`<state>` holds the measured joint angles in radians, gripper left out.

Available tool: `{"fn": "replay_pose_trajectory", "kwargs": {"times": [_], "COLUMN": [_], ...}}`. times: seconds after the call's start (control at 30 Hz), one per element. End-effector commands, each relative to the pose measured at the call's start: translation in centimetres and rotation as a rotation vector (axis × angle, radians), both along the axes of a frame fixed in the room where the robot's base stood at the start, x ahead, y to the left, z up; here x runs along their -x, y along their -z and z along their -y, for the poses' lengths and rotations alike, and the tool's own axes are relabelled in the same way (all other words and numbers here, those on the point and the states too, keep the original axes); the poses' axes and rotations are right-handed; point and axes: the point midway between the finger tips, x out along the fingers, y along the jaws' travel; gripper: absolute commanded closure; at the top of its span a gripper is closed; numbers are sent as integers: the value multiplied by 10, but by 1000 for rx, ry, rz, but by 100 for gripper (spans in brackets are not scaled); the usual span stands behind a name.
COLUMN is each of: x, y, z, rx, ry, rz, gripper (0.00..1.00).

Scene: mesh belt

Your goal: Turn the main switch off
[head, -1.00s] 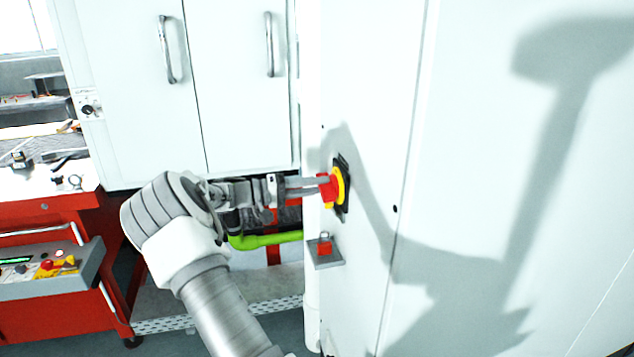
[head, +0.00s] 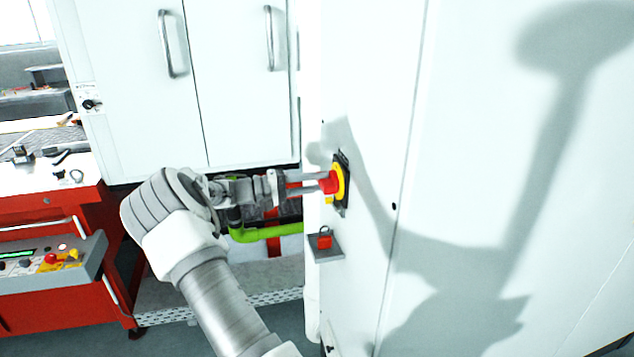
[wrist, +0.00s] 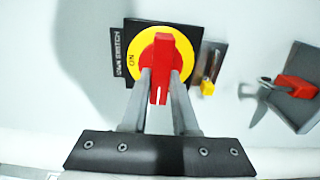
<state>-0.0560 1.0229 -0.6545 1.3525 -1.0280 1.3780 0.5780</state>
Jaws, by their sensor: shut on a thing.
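The main switch is a red handle (head: 329,182) on a yellow disc (head: 340,182) with a black backing plate, on the side of the white cabinet. In the wrist view the red handle (wrist: 161,62) points down the picture, its white mark at the lower end. The word ON is on the yellow disc (wrist: 185,58) to the left of the handle, and the handle does not point at it. My gripper (head: 318,183) reaches the switch from the left. Its two fingers, also in the wrist view (wrist: 160,92), are shut on the handle, one on each side.
White cabinet doors (head: 150,110) stand behind my arm. A red bench with a control panel (head: 50,262) is at the left, and a green hose (head: 265,233) runs below the gripper.

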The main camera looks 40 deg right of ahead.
Motion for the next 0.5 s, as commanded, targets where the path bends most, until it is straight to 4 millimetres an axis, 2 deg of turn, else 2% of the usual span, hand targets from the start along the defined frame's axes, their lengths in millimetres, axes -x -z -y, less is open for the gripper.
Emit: {"fn": "replay_pose_trajectory", "kwargs": {"times": [0.1, 0.13, 0.27, 0.3, 0.5], "x": [0, 0, 0, 0, 0], "y": [0, 0, 0, 0, 0], "z": [0, 0, 0, 0, 0], "rx": [-1, -1, 0, 0, 0], "ry": [0, 0, 0, 0, 0], "rz": [-3, -3, -2, -2, -1], "gripper": [100, 69, 46, 43, 43]}}
